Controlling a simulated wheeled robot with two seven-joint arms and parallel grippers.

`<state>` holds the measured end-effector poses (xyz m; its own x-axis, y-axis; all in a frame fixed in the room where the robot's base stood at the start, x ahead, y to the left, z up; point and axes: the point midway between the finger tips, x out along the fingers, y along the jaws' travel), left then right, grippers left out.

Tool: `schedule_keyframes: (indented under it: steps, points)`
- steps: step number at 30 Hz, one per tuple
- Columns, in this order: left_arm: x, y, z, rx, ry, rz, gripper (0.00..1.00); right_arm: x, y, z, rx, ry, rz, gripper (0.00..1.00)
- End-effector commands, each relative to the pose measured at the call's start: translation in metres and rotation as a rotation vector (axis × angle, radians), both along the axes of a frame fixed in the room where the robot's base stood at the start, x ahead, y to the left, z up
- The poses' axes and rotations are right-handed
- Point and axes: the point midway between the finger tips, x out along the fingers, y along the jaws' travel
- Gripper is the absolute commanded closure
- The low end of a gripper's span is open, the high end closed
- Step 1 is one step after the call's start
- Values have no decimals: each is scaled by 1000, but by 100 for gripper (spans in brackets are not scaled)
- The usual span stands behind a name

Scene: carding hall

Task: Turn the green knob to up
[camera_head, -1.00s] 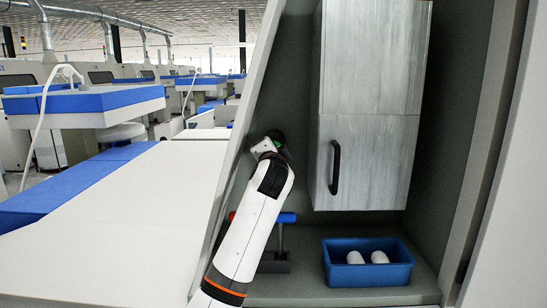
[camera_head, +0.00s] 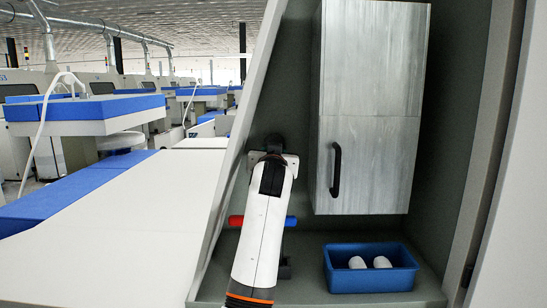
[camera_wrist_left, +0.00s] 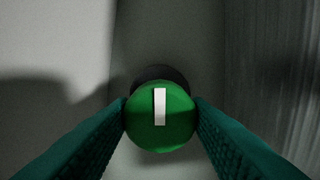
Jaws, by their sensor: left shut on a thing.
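The green knob (camera_wrist_left: 160,132) is in the middle of the left wrist view, in front of a dark round base (camera_wrist_left: 158,75). The white mark on its face stands upright in that view. My left gripper (camera_wrist_left: 161,118) has its two green fingers on either side of the knob, touching its edges, shut on it. In the head view my left gripper (camera_head: 274,147) is at the back panel, left of the grey cabinet, and my arm hides the knob there. My right gripper is not in view.
The grey wooden cabinet (camera_head: 366,160) with a black handle (camera_head: 336,169) hangs to the right. Below it stands a blue bin (camera_head: 371,281) with white rolls. A lever with red (camera_head: 236,220) and blue (camera_head: 291,221) ends lies partly behind my arm.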

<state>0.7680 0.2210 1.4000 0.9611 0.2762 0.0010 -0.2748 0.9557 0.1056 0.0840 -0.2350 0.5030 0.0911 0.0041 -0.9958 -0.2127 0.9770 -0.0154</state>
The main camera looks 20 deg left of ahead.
Motion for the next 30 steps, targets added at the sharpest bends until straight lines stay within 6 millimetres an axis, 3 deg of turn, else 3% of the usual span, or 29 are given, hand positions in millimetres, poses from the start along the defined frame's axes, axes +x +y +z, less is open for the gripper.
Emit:
schedule_keyframes:
  steps: [9, 24, 25, 28, 30]
  points:
    - [1, -1, -4, -103, -21, 0, 79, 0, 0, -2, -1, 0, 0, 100]
    - [1, -1, -4, -119, -26, 0, 79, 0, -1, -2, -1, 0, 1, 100]
    - [1, -1, -4, -119, -26, 0, 53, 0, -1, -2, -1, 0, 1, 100]
    - [1, 0, -3, -119, -27, 0, 37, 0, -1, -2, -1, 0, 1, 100]
    - [0, 0, -2, -119, -29, -1, 35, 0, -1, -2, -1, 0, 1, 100]
